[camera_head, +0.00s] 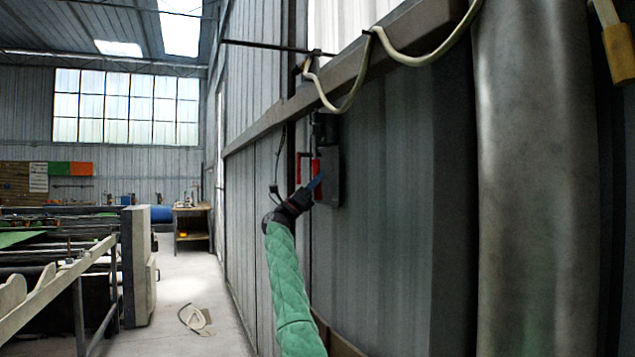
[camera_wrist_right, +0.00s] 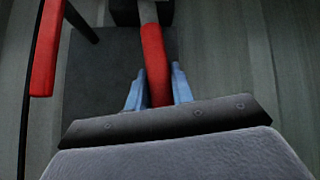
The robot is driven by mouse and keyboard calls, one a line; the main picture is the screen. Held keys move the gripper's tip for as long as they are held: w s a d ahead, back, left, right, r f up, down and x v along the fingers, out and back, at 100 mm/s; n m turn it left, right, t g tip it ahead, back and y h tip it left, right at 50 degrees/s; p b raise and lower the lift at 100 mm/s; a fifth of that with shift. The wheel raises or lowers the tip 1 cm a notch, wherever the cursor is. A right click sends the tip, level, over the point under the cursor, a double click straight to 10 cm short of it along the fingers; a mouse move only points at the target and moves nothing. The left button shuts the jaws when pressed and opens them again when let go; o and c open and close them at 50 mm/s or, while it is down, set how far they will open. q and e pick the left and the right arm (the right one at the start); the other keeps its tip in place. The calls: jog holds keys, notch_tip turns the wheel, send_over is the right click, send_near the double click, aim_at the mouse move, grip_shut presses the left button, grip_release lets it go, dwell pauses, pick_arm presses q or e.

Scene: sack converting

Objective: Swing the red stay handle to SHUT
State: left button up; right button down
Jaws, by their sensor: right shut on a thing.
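The red stay handle (camera_wrist_right: 155,60) runs down between the two blue fingers of my right gripper (camera_wrist_right: 158,90) in the right wrist view. The fingers are shut on it, one on each side. In the head view my right gripper (camera_head: 318,182) is at the dark box (camera_head: 332,165) on the corrugated wall, with my green-sleeved arm coming up from below. Another red bar (camera_wrist_right: 45,50) stands at the left in the wrist view, apart from the fingers; red also shows at the box in the head view (camera_head: 303,167). No SHUT marking can be read. My left gripper is not visible.
A steel beam (camera_head: 330,62) with a pale cable (camera_head: 345,100) crosses the wall above the box. A thick grey column (camera_head: 530,180) stands at the right. Machinery (camera_head: 137,260) is at the left.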

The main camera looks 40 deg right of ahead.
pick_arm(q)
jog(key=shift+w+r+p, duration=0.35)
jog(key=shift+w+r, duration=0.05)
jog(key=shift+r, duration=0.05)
pick_arm(e)
jog(key=w+m+g, duration=0.1)
jog(key=m+g+y, duration=0.1)
jog(key=m, duration=0.1)
jog(key=w+m+g, duration=0.1)
jog(key=g, duration=0.1)
jog(key=shift+w+d+y, duration=0.3)
jog(key=shift+d+y, duration=0.05)
jog(key=shift+y, duration=0.05)
jog(key=shift+m, duration=0.3)
jog(key=c, duration=1.3)
grip_release()
jog(key=shift+c, duration=0.2)
jog(key=shift+o, duration=0.7)
jog(key=shift+w+f, duration=0.1)
jog(key=shift+w, duration=0.1)
jog(key=shift+s, duration=0.1)
